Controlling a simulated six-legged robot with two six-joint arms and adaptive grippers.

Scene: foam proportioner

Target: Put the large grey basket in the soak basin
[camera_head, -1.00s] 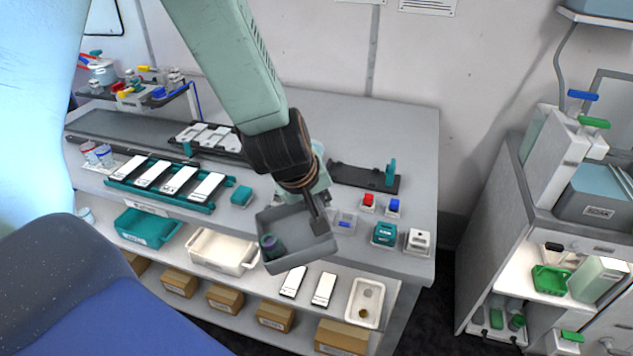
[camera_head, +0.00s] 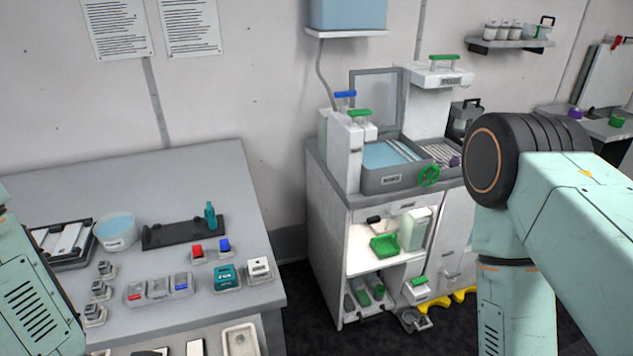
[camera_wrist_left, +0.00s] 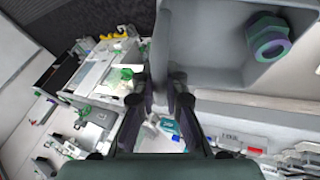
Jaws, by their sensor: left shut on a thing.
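The soak basin (camera_head: 382,182) is a grey box with blue liquid and a label, on top of the cabinet in the head view. Its grey lid stands open at the back. In the left wrist view my left gripper (camera_wrist_left: 160,92) is shut on the wall of the large grey basket (camera_wrist_left: 200,60). A purple and green threaded part (camera_wrist_left: 268,40) lies inside the basket. The basket and left gripper are outside the head view, where only my left arm shows at the left edge. My right arm shows at the right, but its gripper is out of view.
White units with blue and green handles (camera_head: 350,140) stand left of the basin. A rack with a green handwheel (camera_head: 429,176) is at its right. The bench (camera_head: 190,165) at left carries a round tub (camera_head: 115,232) and small blocks. Dark floor separates bench and cabinet.

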